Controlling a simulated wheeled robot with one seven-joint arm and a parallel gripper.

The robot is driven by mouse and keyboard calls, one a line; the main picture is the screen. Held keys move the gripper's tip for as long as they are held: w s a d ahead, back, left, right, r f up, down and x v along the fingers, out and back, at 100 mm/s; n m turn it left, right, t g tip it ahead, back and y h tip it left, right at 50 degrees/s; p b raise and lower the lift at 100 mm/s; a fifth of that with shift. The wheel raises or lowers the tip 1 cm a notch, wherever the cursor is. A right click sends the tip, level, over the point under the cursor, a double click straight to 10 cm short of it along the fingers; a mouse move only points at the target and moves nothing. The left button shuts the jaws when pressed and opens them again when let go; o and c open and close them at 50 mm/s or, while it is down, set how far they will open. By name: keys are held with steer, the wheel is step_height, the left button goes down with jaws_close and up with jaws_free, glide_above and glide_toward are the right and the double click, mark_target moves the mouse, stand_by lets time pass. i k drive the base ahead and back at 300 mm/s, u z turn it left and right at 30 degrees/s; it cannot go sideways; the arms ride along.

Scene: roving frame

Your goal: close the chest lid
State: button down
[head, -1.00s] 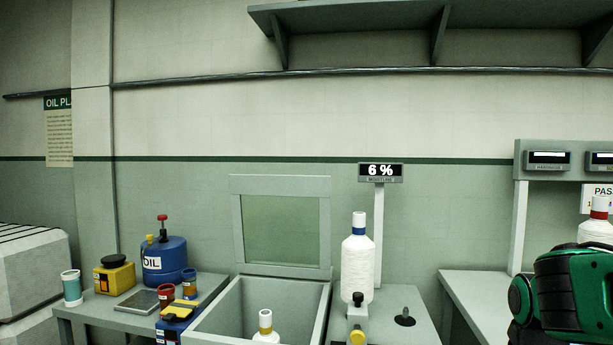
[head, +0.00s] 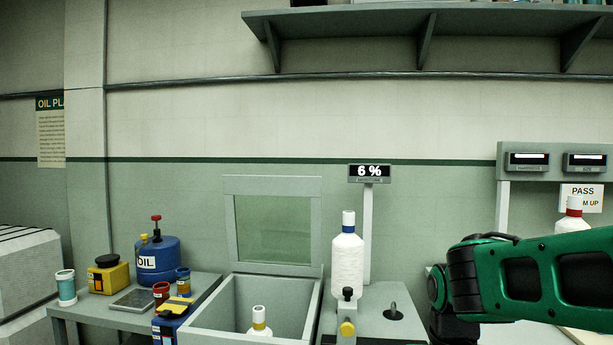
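The chest (head: 232,301) is an open grey box in the lower middle of the head view. Its lid (head: 229,226), a grey frame with a greenish window, stands upright at the back edge. A white bottle or cone with a yellow band (head: 259,323) is inside the chest. My green arm reaches in from the right edge, well right of the lid. My gripper is not clearly visible; the dark end of the arm runs down by the bottom edge.
A yellow knob (head: 347,329) is in front. Left table holds a blue oil can (head: 158,262) and several small containers. A shelf (head: 400,25) hangs above.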

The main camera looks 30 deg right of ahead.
mark_target(287, 186)
steer(key=i, duration=0.9)
